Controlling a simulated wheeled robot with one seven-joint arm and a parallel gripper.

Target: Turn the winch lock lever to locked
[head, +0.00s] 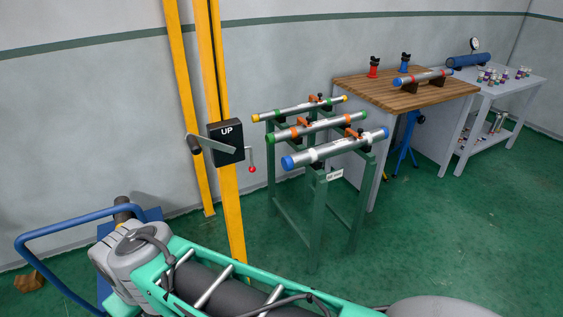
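The winch is a black box (222,155) marked "UP" on a yellow upright, left of centre. A grey crank arm (216,145) crosses its front and ends in a dark grip (194,145) on the left. At its right side a thin grey lever (250,156) hangs down and ends in a red knob (252,169); this looks like the lock lever. The "UP" marking is the only word I can read on the box. I cannot make out my gripper's fingers, and nothing touches the lever.
Green pipe stands (317,215) with several capped pipes are right of the winch. A wooden bench (440,94) and a grey table (519,84) stand farther right. A blue tubular handle (70,236) is at lower left. Green floor is open at right.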

